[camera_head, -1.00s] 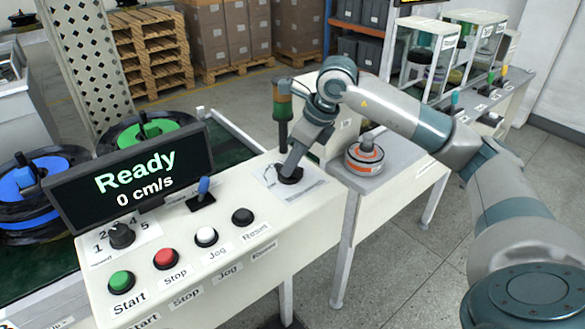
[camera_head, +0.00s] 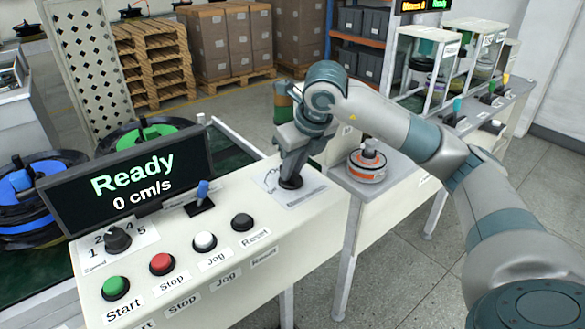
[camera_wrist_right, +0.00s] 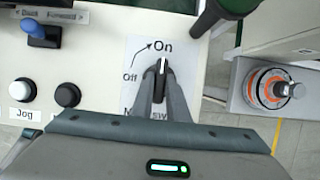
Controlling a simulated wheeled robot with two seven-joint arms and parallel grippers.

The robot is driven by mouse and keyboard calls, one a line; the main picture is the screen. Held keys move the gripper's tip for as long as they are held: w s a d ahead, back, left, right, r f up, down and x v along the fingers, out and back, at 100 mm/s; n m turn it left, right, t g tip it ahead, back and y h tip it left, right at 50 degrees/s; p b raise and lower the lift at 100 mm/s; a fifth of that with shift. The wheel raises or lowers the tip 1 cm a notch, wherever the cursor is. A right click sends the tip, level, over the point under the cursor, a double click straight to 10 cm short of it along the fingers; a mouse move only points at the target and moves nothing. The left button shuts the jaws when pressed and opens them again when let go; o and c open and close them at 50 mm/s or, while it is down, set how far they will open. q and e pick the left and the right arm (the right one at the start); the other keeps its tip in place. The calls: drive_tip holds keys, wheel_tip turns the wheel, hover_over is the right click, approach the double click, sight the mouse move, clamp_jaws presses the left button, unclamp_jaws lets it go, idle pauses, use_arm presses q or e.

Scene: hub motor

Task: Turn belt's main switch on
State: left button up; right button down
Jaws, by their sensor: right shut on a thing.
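The main switch is a black rotary knob (camera_wrist_right: 162,66) on a white label at the right end of the console (camera_head: 322,212). In the right wrist view its white line points up toward the word "On"; "Off" is at its left. My right gripper (camera_head: 291,172) is shut on the knob from above, with a finger on each side of it. In the head view the gripper hides most of the knob (camera_head: 291,184). The display (camera_head: 130,185) reads "Ready" and "0 cm/s". My left gripper is not in view.
The console also carries a green Start button (camera_head: 115,287), a red Stop button (camera_head: 162,263), Jog (camera_head: 205,241) and Reset (camera_head: 242,222) buttons, and a blue lever (camera_head: 202,190). An orange-ringed hub motor (camera_head: 367,164) stands on the neighbouring table. A signal lamp (camera_head: 283,100) rises behind the gripper.

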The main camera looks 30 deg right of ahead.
drive_tip(key=c, duration=1.7)
unclamp_jaws()
drive_tip(key=shift+r, duration=0.15)
